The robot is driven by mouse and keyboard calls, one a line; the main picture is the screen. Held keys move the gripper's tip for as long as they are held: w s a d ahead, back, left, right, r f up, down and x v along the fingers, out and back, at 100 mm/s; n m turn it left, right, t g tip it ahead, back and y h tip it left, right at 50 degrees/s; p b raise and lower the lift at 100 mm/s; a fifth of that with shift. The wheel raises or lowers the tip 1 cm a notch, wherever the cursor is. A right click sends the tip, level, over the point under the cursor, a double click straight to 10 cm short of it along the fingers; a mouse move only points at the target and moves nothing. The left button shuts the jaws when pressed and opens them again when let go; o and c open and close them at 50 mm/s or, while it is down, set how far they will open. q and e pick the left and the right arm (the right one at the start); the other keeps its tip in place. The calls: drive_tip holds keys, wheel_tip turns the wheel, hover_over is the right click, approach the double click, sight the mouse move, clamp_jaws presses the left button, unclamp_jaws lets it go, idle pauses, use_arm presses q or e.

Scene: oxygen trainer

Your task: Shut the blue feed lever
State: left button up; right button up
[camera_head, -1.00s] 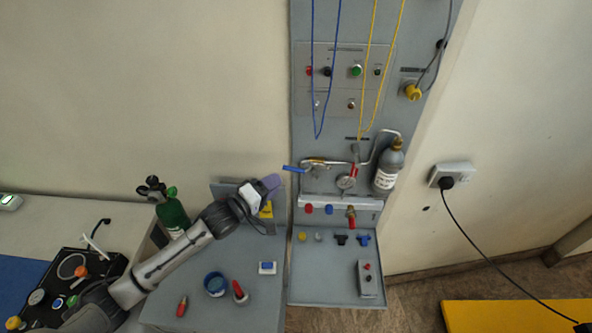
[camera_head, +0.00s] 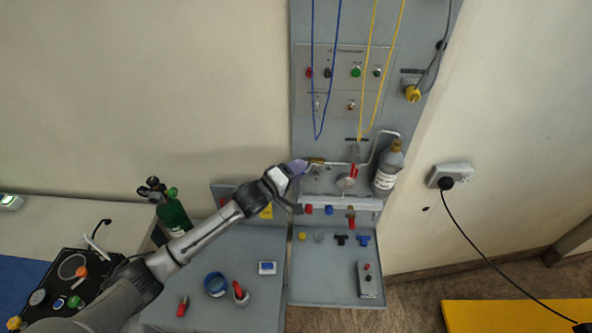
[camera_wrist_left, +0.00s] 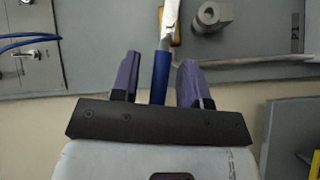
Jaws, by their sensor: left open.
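The blue feed lever (camera_wrist_left: 160,78) shows in the left wrist view, pointing toward the wrist, with its bare metal part running up to the valve. My left gripper (camera_head: 299,166) is at the panel's left edge in the head view, where it hides the lever's blue handle. In the left wrist view its two purple fingers (camera_wrist_left: 160,60) are open, one on each side of the blue handle, with gaps showing at both sides. The brass valve (camera_head: 316,161) sits just right of the fingertips. My right gripper is not in view.
A gauge (camera_head: 346,182) with a red lever (camera_head: 353,170) and a grey bottle (camera_head: 387,168) are right of the valve. Blue cords (camera_head: 313,80) hang above it. A rail with coloured knobs (camera_head: 329,209) runs below. A green cylinder (camera_head: 174,214) stands left of my arm.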

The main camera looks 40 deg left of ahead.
use_arm(q)
clamp_jaws()
drive_tip(key=shift+r, duration=0.1)
idle(0.4)
